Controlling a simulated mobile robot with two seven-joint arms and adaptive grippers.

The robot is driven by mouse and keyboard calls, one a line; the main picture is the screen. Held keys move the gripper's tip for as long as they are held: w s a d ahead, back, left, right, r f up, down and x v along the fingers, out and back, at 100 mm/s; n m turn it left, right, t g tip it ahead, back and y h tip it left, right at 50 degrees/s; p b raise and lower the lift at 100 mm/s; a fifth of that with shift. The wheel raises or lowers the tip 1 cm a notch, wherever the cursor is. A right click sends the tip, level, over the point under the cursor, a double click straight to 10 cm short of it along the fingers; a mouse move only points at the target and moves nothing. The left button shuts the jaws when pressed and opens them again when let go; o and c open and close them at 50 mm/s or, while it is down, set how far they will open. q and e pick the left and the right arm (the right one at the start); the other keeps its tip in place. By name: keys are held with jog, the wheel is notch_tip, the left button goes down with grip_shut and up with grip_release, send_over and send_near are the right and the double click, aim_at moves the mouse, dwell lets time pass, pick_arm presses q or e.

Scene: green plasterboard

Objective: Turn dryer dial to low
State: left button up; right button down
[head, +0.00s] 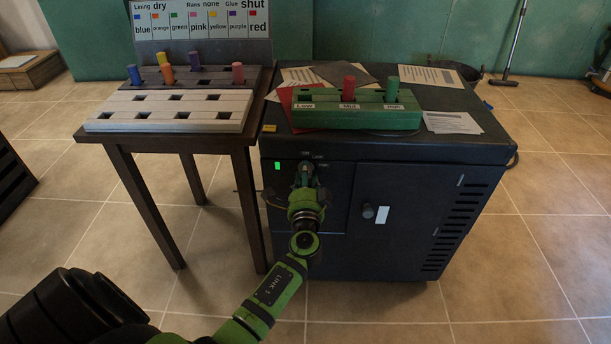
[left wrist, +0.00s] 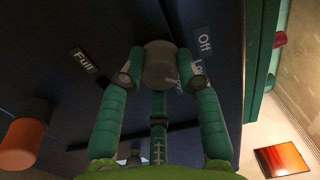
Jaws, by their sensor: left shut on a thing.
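The dryer is a dark cabinet (head: 405,170) with a panel at its upper left. Its grey round dial (left wrist: 160,65) sits between the fingertips of my left gripper (left wrist: 159,72), which is shut on it. A pale mark shows on the dial's lower right side, towards the partly hidden Low label (left wrist: 197,68). The Off label (left wrist: 204,42) is at the upper right and the Full label (left wrist: 83,61) at the left. In the head view my left gripper (head: 305,183) reaches the panel and partly hides the dial. My right gripper is not in view.
A green block (head: 355,118) with a red and a green peg stands on the dryer among papers. A door knob (head: 368,211) sticks out right of my gripper. A table (head: 130,140) with colored pegs stands on the left. The tiled floor in front is clear.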

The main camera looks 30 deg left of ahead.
pick_arm(q)
jog(key=shift+w+d+r, duration=0.2)
jog(key=shift+d+r, duration=0.1)
jog(key=o, duration=1.1)
jog(key=shift+o, duration=0.2)
jog(key=shift+f, duration=0.15)
jog(key=v, duration=1.2)
